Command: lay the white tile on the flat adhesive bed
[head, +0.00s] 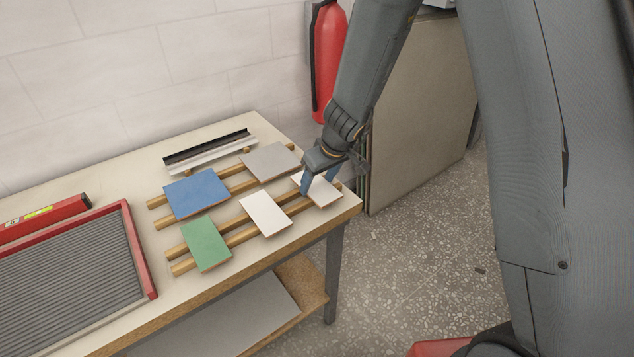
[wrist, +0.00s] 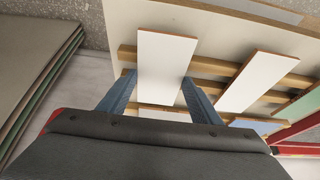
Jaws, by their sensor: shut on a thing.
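My gripper (head: 319,182) reaches down at the right end of the table, its two blue fingers shut on the edges of a white tile (head: 325,194). This tile also shows between the fingers in the wrist view (wrist: 165,60). It is at the wooden strips; I cannot tell whether it is lifted off them. A second white tile (head: 266,214) lies on the strips just to the left, also seen in the wrist view (wrist: 248,82). The adhesive bed (head: 60,285), grey and ridged, lies flat in a red-framed tray (head: 138,250) at the table's left.
Blue (head: 197,195), grey (head: 268,161) and green (head: 206,244) tiles lie on the wooden strips (head: 179,267). A metal channel (head: 210,152) is at the back, and a red level (head: 45,217) lies behind the tray. A fire extinguisher (head: 327,60) hangs behind my arm.

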